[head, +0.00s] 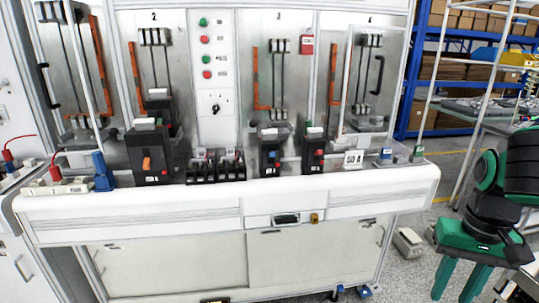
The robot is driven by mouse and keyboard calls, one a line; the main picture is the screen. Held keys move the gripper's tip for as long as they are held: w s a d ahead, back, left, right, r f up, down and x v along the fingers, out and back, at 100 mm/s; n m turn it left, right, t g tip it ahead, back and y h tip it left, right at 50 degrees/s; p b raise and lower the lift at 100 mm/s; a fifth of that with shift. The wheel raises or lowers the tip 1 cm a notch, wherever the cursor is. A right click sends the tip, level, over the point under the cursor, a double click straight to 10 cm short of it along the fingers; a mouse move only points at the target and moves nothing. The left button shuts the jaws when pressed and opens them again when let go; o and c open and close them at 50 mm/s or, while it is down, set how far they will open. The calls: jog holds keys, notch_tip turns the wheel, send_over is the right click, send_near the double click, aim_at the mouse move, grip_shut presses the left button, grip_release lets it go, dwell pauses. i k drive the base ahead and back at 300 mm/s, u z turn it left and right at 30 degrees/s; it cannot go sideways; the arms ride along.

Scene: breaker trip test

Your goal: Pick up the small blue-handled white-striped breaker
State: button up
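A small black breaker with a blue handle (271,157) stands upright on the white bench top, right of centre in the head view. It has a pale top; any white stripes are too small to make out clearly. My gripper (458,288) hangs at the lower right, beyond the bench's right end and well apart from the breaker. Its two green fingers are spread with nothing seen between them. The fingertips run close to the bottom edge of the picture.
A red-handled breaker (314,155) stands just right of it, and a row of small black breakers (215,168) just left. A larger orange-handled breaker (151,160) is further left. Upright panels rise behind.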

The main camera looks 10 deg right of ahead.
aim_at(268, 143)
jog(key=k, duration=0.65)
jog(key=u, duration=0.5)
jog(key=i, duration=1.35)
jog(key=z, duration=0.5)
